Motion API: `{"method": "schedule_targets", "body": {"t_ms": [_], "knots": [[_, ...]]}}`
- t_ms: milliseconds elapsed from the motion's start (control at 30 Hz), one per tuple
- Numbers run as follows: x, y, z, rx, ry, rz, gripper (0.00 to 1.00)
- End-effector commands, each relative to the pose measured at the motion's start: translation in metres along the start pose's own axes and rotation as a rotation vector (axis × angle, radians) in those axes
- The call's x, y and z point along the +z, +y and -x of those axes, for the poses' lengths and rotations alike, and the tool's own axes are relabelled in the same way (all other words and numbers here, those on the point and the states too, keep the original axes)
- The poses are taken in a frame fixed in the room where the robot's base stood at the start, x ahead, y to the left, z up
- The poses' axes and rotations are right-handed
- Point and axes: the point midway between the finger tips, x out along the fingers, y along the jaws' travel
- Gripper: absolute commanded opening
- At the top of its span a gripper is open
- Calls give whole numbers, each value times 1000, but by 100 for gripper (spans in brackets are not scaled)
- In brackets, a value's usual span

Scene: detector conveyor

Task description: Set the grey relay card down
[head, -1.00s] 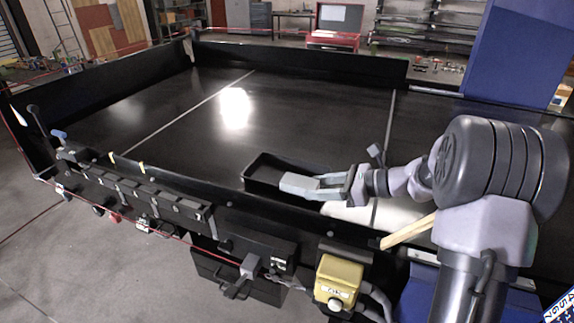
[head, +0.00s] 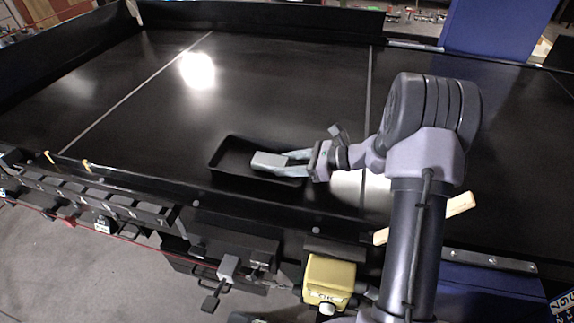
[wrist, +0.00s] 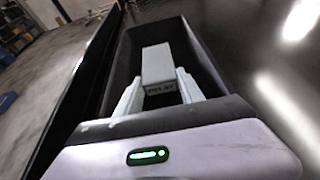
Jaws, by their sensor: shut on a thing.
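The grey relay card (head: 270,161) is a small pale block at the tips of my gripper (head: 287,164). In the wrist view the card (wrist: 157,64) sits between the two fingers of my gripper (wrist: 158,88), which are shut on it, with dark lettering on its near face. A black open tray (head: 222,143) lies on the dark conveyor surface, and the card is over or inside it; I cannot tell whether it touches the floor. The tray's walls (wrist: 199,50) rise on both sides of the card in the wrist view.
The black conveyor bed (head: 130,115) is wide and clear to the left of the tray. A low black side wall (head: 150,180) runs along the near edge. A yellow box (head: 329,275) and a wooden strip (head: 455,210) are close to my arm.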

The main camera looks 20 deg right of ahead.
Motion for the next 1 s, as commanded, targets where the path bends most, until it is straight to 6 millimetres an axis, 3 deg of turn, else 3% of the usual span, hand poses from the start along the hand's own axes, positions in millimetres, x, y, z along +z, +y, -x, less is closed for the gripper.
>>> {"method": "schedule_targets", "body": {"t_ms": [500,533,633,833,1000], "knots": [[-22,6,-7,12,15,-5,2],[-22,6,-7,13,15,-5,47],[-21,6,-6,13,15,-5,66],[-6,5,3,11,15,-4,67],[-8,3,54,4,13,-4,67]]}}
